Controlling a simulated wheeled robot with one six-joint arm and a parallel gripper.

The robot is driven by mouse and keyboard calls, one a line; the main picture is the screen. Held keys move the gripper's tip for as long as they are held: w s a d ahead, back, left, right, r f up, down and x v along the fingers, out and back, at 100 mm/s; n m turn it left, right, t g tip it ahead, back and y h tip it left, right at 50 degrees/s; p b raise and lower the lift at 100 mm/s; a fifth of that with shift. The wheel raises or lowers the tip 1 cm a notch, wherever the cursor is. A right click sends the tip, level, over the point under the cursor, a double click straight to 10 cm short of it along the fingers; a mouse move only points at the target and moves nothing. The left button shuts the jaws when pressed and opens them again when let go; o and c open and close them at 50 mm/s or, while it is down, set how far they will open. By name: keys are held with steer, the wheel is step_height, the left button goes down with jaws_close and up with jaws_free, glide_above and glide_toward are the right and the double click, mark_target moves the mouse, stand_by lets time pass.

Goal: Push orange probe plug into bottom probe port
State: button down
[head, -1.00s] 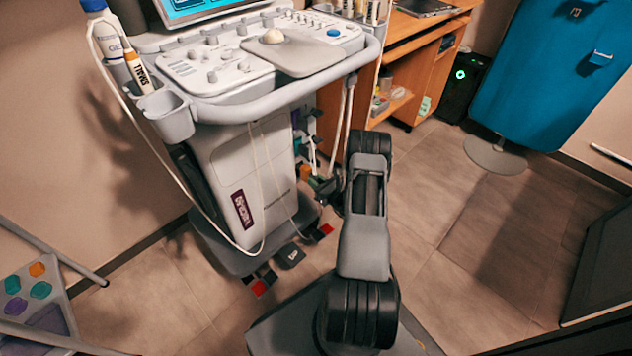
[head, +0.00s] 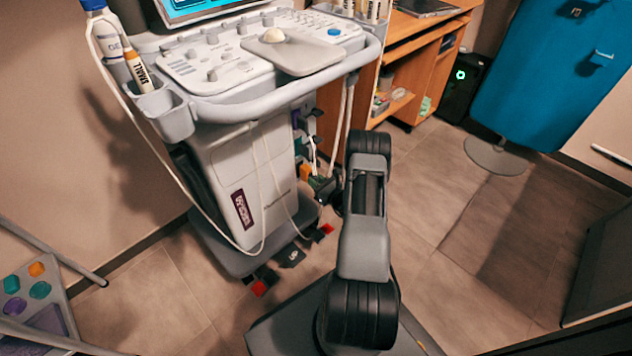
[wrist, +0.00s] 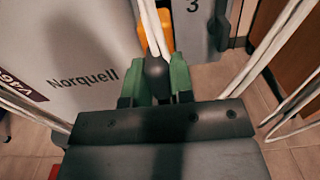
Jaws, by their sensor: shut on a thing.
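My gripper (wrist: 157,88) is shut, with its green fingers on either side of a dark, rounded plug end (wrist: 156,70). A white cable runs up from that end. An orange part (wrist: 143,36) shows just beyond the fingers; I cannot tell whether it belongs to the held plug. In the head view, my gripper (head: 323,186) is at the right side of the ultrasound cart (head: 240,180), low down, beside a small orange piece (head: 305,172). The bottom probe port is hidden, and I cannot tell how far the plug is from it.
White cables (wrist: 275,45) hang close on the right. Red-ended pedals (head: 259,288) stick out at the cart's foot. A wooden desk (head: 424,60) stands behind; the floor to the right is open.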

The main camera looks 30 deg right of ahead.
mark_target(307, 175)
steer(key=shift+w+a+b, duration=0.2)
steer(key=shift+w+b, duration=0.5)
steer(key=shift+w, duration=0.4)
steer(key=shift+w+a+b, duration=0.2)
steer(key=shift+w+b, duration=0.45)
steer(key=shift+w, duration=0.45)
stand_by(4.4)
steer(key=shift+f, duration=0.1)
stand_by(0.5)
steer(key=c, duration=0.9)
jaws_free()
